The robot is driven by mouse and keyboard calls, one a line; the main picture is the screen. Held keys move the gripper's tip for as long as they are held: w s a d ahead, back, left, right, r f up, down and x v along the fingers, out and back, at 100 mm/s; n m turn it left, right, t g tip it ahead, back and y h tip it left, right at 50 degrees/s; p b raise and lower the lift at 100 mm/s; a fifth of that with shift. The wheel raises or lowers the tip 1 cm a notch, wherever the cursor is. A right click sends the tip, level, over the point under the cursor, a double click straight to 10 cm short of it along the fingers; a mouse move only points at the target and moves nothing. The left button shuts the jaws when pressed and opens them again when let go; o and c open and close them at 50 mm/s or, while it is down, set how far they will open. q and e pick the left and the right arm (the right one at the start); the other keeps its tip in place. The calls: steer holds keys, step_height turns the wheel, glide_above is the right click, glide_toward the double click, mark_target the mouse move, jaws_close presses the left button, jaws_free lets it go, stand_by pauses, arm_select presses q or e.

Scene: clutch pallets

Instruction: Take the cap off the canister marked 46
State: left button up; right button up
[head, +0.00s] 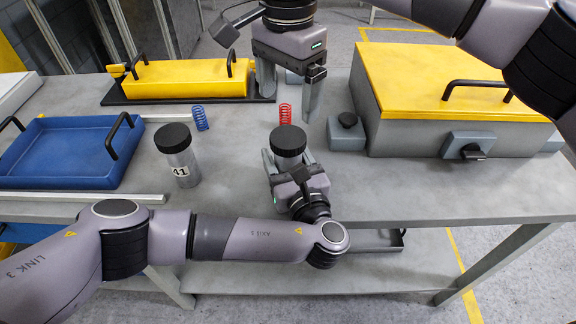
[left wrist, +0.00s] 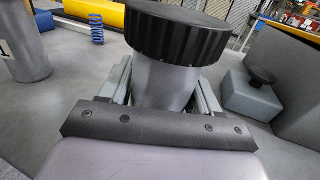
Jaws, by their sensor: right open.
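A grey canister with a black ribbed cap (head: 288,141) stands upright on the grey table in the middle of the head view. Its label is not visible. My left gripper (head: 290,160) is around its body from the near side, one finger on each side, and appears shut on it. In the left wrist view the cap (left wrist: 180,32) sits on the canister body (left wrist: 163,85), above the fingers. My right gripper (head: 289,106) is open and empty, pointing down above and behind the cap. A second capped canister (head: 178,160) to the left carries the label 41.
A blue tray (head: 70,150) lies at left and a yellow-lidded tray (head: 185,80) behind. A blue spring (head: 200,118) and red spring (head: 285,113) stand on the table. A large grey box with yellow lid (head: 430,80) and a small block with black knob (head: 347,133) are at right.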

mark_target(288, 136)
arm_select(q)
jaws_close()
arm_select(e)
steer(key=m, duration=1.2)
steer(key=shift+m, duration=0.3)
steer(key=m, duration=0.7)
steer(key=shift+m, duration=0.3)
steer(key=m, duration=1.6)
steer(key=shift+m, duration=0.3)
steer(key=m, duration=0.8)
steer(key=shift+f, duration=4)
